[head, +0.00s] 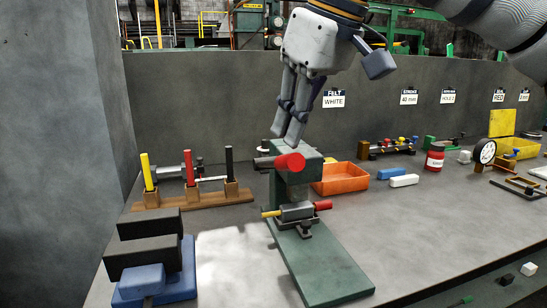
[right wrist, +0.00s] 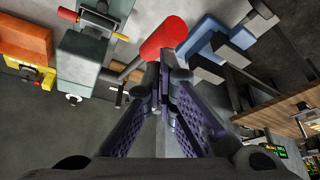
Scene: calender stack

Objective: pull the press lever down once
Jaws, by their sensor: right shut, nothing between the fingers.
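The green press (head: 310,168) stands on a long green base plate (head: 318,262). Its dark lever (head: 264,162) ends in a red cylindrical knob (head: 291,163), low at the front of the press head. My right gripper (head: 288,140) points down above the press head and is shut and empty. In the right wrist view the shut fingertips (right wrist: 165,62) lie close to the red knob (right wrist: 163,38) and the lever rod (right wrist: 132,69); I cannot tell whether they touch. A grey holder (head: 297,211) with a yellow-and-red piece sits below the head. My left gripper is not in view.
A wooden rack (head: 180,203) with coloured pens stands left of the press, and blue and black blocks (head: 150,275) are at front left. An orange bin (head: 343,180), blue and white blocks and a red can (head: 434,160) stand right.

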